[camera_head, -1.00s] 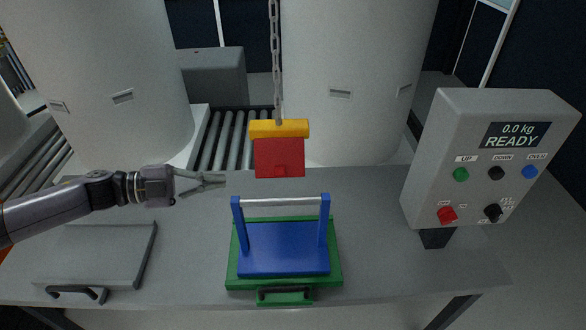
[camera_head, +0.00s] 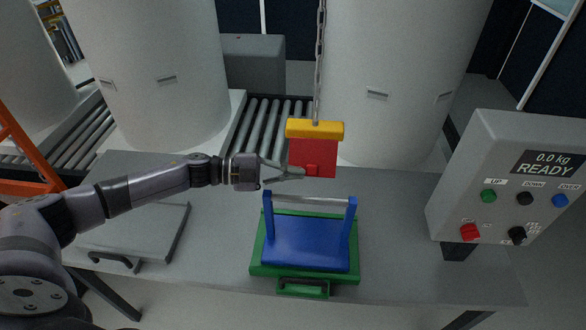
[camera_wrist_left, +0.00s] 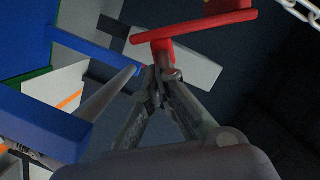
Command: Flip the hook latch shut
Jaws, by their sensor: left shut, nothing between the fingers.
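The hook is a red block (camera_head: 313,150) with a yellow top (camera_head: 315,128), hanging from a chain (camera_head: 319,60) above the table. A small red tab (camera_head: 313,169), which looks like the latch, shows low on its face. In the left wrist view a red tab (camera_wrist_left: 162,50) extends from a red plate (camera_wrist_left: 195,27) down to my fingertips. My left gripper (camera_head: 300,172) is shut and empty, its tips at the block's lower left; they seem to touch the tab. A blue load (camera_head: 306,243) with a grey bar (camera_head: 310,200) stands below the hook. My right gripper is out of view.
The blue load sits on a green tray (camera_head: 262,268) on the grey table. A control box (camera_head: 500,180) reading 0.0 kg READY stands at the right. A grey lid-like panel (camera_head: 140,228) lies at the left. Large pale cylinders and a roller conveyor (camera_head: 262,125) are behind.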

